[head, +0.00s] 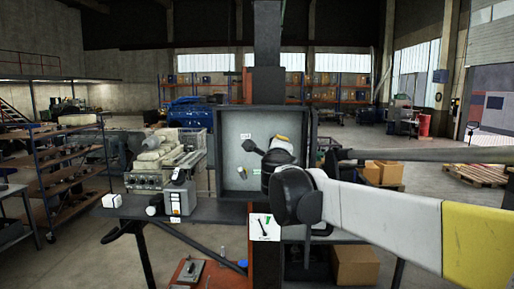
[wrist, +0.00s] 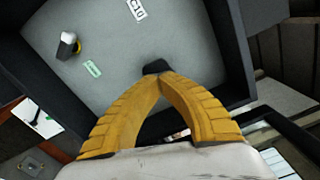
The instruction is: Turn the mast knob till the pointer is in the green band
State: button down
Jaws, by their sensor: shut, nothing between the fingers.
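My gripper (wrist: 158,80) shows yellow fingers in the wrist view, tips together and empty. A dark rounded piece (wrist: 157,67) shows just past the tips; I cannot tell if they touch it. In the head view a dark knob-like end (head: 249,145) shows against the grey panel, left of my arm. A small pale knob with a yellow part (head: 240,172) is lower on the panel; it also shows in the wrist view (wrist: 69,44), apart from the fingers. A white card (head: 264,227) on the mast bears a black pointer shape and green; its exact reading is too small to tell.
A dark-framed open box (head: 220,125) surrounds the grey panel. Its wall (wrist: 235,45) is close to my fingers. A shelf rack (head: 65,180) is farther left, and cardboard boxes (head: 384,172) are at right.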

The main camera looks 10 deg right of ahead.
jog(key=n, duration=0.4)
jog(key=n, duration=0.5)
jog(key=c, duration=2.1)
grip_release()
jog(key=shift+c, duration=0.2)
jog(key=o, duration=0.9)
jog(key=shift+c, duration=0.2)
